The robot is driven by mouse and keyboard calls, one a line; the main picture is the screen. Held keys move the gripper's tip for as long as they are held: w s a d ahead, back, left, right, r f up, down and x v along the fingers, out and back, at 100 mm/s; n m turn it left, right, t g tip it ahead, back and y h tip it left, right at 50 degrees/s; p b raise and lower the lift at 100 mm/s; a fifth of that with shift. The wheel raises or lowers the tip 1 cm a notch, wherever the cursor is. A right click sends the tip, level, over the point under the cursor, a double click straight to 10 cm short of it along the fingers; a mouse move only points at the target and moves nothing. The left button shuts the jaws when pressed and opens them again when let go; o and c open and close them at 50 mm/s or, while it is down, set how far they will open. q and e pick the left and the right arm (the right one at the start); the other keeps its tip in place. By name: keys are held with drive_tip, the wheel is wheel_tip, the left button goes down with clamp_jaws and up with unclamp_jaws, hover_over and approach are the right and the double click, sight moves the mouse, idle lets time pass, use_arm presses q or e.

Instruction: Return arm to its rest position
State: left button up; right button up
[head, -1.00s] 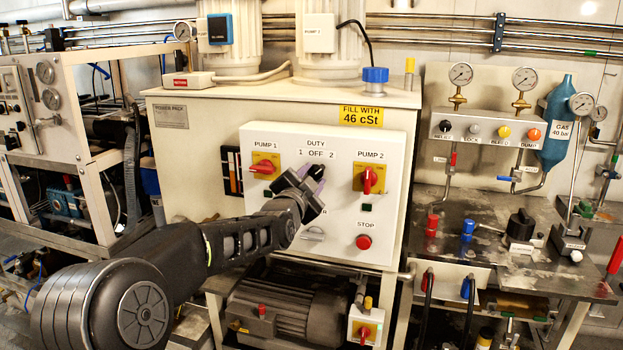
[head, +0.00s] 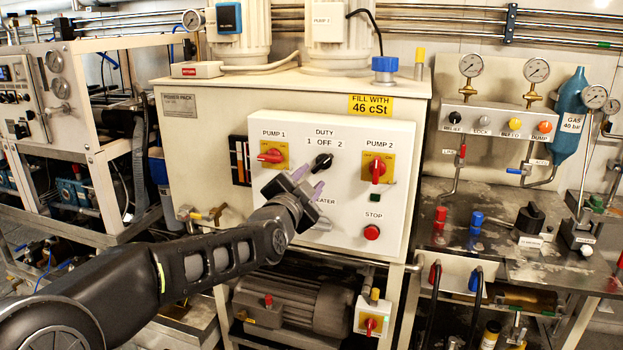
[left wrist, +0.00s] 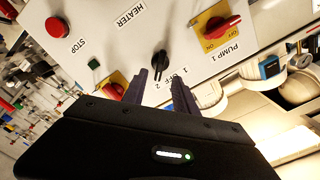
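My left gripper (head: 306,184) is in front of the white control panel (head: 288,130), just below the black DUTY knob (head: 321,163). Its two purple-grey fingers also show in the left wrist view (left wrist: 159,84), apart with nothing between them. The DUTY knob (left wrist: 159,61) shows beyond the fingertips there, and the head view shows it clear of the fingers. The gripper partly covers the HEATER label and the switch beneath it. My left arm reaches in from the lower left. My right gripper is not in view.
The red PUMP 1 switch (head: 271,156), red PUMP 2 switch (head: 377,170) and red STOP button (head: 372,232) flank the gripper. A motor (head: 290,305) sits below the panel. A metal frame rack (head: 90,170) stands at left, a valve bench (head: 500,245) at right.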

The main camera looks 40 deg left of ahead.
use_arm(q)
drive_tip(key=shift+n, duration=0.3)
drive_tip(key=d+f+n+g+h+p, duration=0.1)
drive_tip(key=d+f+n+g+h, duration=0.1)
drive_tip(key=d+f, duration=0.7)
drive_tip(key=s+d+f+n+g+h, duration=0.1)
drive_tip(key=d+f+n+g+h, duration=0.2)
drive_tip(key=f, duration=1.1)
drive_tip(key=d+f+n+g+h+p, duration=0.1)
drive_tip(key=d+f+n+g, duration=0.1)
drive_tip(key=d+f, duration=0.75)
drive_tip(key=s+d+f+g+h+p, duration=0.1)
drive_tip(key=s+d+f+g, duration=0.2)
drive_tip(key=s+d+f, duration=0.3)
drive_tip(key=s+d+f+g+h+p, duration=0.1)
drive_tip(key=s+d+f+g, duration=0.2)
drive_tip(key=s+d+f, duration=0.2)
drive_tip(key=s+d+f+g+h+p, duration=0.1)
drive_tip(key=s+d+f+g+h, duration=0.1)
drive_tip(key=s+d+f, duration=0.4)
drive_tip(key=s+f+g, duration=0.1)
drive_tip(key=s+f, duration=0.4)
drive_tip(key=s, duration=0.6)
drive_tip(key=shift+d, duration=0.35)
